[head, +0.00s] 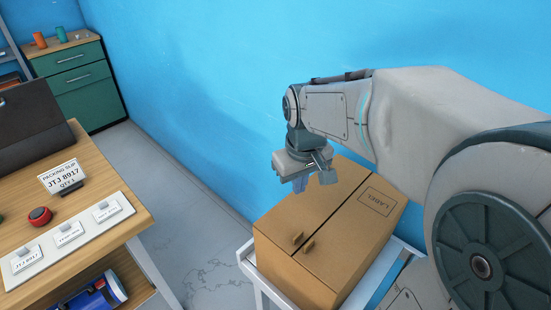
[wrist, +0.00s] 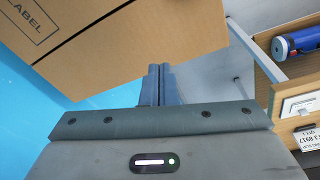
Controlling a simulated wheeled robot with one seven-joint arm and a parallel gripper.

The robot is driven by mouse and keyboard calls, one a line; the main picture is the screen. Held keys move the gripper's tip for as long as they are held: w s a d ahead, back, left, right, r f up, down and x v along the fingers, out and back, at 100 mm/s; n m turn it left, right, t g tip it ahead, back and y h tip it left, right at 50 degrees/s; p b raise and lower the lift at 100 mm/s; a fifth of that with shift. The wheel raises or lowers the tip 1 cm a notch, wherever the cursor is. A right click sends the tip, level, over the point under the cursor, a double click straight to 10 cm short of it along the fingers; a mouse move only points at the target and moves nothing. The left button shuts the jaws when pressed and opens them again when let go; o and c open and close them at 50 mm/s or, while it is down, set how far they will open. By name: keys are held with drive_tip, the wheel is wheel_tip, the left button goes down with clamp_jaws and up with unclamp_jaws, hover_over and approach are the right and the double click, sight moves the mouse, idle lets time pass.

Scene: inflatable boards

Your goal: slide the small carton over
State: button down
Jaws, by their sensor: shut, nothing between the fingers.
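A brown cardboard carton (head: 322,225) sits on a white stand (head: 248,262) against the blue wall. A printed label is on its top, along with a dark seam and two small brown tabs. My gripper (head: 300,186) is at the carton's far left edge in the head view, fingers pointing down. In the wrist view the carton (wrist: 125,40) fills the upper left, and my shut, empty gripper (wrist: 160,72) is by its edge. I cannot tell whether the fingers touch it. No other carton shows.
A wooden workbench (head: 100,236) stands at the left with a packing slip sign (head: 62,177), a red button (head: 40,215) and a strip of label cards (head: 68,238). A blue cylinder (head: 90,296) lies on its lower shelf. A green drawer cabinet (head: 78,85) is at the back left. Open floor separates bench and stand.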

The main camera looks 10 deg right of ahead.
sight(290, 196)
drive_tip(key=w+a+f+n+g, duration=0.2)
drive_tip(key=w+f+n, duration=0.25)
drive_tip(key=w, duration=0.75)
drive_tip(key=shift+m, duration=0.25)
drive_tip(key=shift+s+d+f, duration=0.4)
drive_tip(key=shift+s+f, duration=0.05)
drive_tip(key=shift+f, duration=1.25)
drive_tip(key=shift+s+d+f, duration=0.45)
drive_tip(key=shift+f, duration=1.25)
drive_tip(key=shift+s+d+f, duration=0.4)
drive_tip(key=shift+s+f, duration=0.05)
drive_tip(key=shift+f, duration=1.25)
drive_tip(key=shift+d, duration=0.1)
